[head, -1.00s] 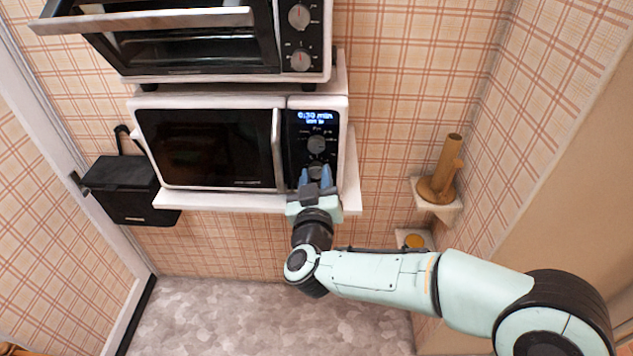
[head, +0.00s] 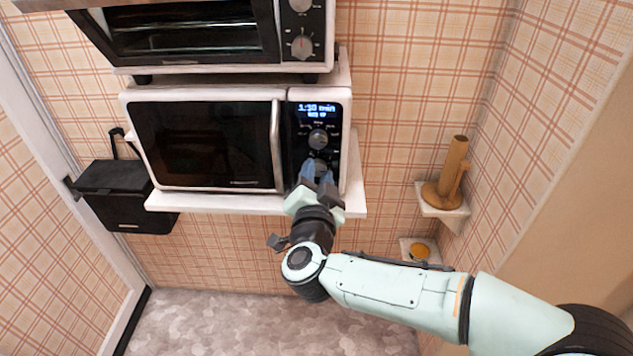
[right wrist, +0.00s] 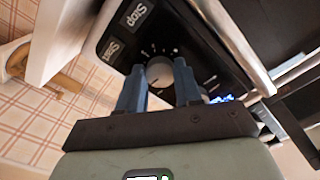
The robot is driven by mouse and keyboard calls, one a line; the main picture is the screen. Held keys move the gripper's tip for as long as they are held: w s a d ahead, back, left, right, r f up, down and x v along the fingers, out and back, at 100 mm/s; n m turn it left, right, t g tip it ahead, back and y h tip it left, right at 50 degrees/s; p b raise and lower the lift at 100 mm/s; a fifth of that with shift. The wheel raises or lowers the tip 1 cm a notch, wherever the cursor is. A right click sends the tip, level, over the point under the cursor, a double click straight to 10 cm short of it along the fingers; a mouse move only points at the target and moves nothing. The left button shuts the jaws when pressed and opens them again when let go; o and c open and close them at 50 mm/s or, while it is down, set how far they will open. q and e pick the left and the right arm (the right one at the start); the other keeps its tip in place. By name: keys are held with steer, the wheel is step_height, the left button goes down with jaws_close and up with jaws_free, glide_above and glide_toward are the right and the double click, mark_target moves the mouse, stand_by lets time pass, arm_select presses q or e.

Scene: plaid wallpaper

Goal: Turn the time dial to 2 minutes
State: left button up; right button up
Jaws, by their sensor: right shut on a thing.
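The white microwave (head: 136,98) sits on a shelf, with a black control panel at its right. Its lit display (head: 318,108) appears to read about 1:30 min, though the text is blurred. An upper knob (head: 318,138) is in plain view. The time dial (head: 318,166) is the lower knob, partly hidden behind my blue fingertips. My right gripper (head: 317,177) reaches it from below. In the right wrist view the grey time dial (right wrist: 159,74) lies between the two fingers of my right gripper (right wrist: 159,80), which is shut on it. My left gripper is not in view.
The white shelf (head: 200,203) edge runs just under the microwave. A black box (head: 110,195) hangs at left. A wooden holder (head: 446,180) sits on a small shelf at right.

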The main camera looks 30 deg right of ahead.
steer(key=m+b, duration=0.2)
steer(key=m, duration=0.1)
steer(key=shift+f+m, duration=0.1)
steer(key=shift+m, duration=0.2)
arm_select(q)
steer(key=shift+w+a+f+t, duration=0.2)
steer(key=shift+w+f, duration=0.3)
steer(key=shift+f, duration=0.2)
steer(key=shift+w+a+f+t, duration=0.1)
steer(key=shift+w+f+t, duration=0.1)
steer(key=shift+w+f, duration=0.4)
arm_select(e)
steer(key=shift+m, duration=0.7)
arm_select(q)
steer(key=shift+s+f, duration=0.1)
arm_select(e)
steer(key=o, duration=1)
steer(key=shift+o, duration=0.2)
steer(key=shift+a, duration=0.1)
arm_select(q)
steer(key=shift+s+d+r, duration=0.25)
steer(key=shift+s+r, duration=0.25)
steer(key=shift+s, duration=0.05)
arm_select(e)
steer(key=v, duration=1.3)
steer(key=shift+s, duration=0.2)
